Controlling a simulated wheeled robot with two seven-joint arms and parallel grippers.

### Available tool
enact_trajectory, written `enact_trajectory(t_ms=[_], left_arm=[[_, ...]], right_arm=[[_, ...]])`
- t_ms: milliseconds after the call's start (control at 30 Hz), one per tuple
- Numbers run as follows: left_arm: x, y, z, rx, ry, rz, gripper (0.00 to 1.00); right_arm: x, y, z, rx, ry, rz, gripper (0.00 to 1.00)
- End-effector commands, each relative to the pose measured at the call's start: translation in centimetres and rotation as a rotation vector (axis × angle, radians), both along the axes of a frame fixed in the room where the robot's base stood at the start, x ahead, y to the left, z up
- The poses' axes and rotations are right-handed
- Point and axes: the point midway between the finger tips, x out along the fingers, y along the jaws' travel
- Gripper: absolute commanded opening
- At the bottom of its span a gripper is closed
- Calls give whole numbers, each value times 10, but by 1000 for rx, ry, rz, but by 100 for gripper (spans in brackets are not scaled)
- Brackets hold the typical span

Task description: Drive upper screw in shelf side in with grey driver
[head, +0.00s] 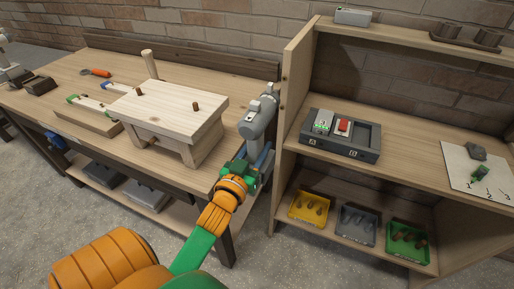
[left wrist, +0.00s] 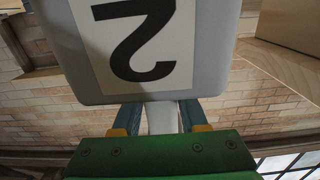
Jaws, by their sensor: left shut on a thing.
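The grey driver (head: 256,122) stands off the right end of the workbench, close beside the shelf side (head: 292,100). My left gripper (head: 262,158) is shut on it. In the left wrist view, the driver's grey base (left wrist: 222,55) with a label marked 2 fills the top, and the blue fingers of my left gripper (left wrist: 162,117) close on its handle. The driver's upper end is near the shelf side's left face; I cannot tell whether it touches. The upper screw cannot be made out. My right gripper is not in view.
The shelf holds a dark tray (head: 365,153) with green-lit and red blocks, a numbered sheet (head: 460,175), and yellow (head: 309,207), grey (head: 357,224) and green (head: 407,242) bins. A wooden stool-like piece (head: 165,110) stands on the workbench (head: 60,85), left of the driver.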

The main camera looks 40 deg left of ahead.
Motion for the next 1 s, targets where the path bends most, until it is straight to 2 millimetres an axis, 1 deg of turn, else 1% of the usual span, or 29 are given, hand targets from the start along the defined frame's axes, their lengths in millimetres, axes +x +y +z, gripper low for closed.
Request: enact_trajectory(t_ms=[67,400,533,700,1000], left_arm=[[0,0,5,0,-3,1,0],[39,9,2,2,-8,-1,0],[50,11,2,1,-7,-1,0],[55,13,2,1,-6,-1,0],[55,13,2,1,-6,-1,0]], right_arm=[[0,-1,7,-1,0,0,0],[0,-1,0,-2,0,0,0],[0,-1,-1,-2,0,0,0],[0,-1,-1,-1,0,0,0],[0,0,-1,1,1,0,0]])
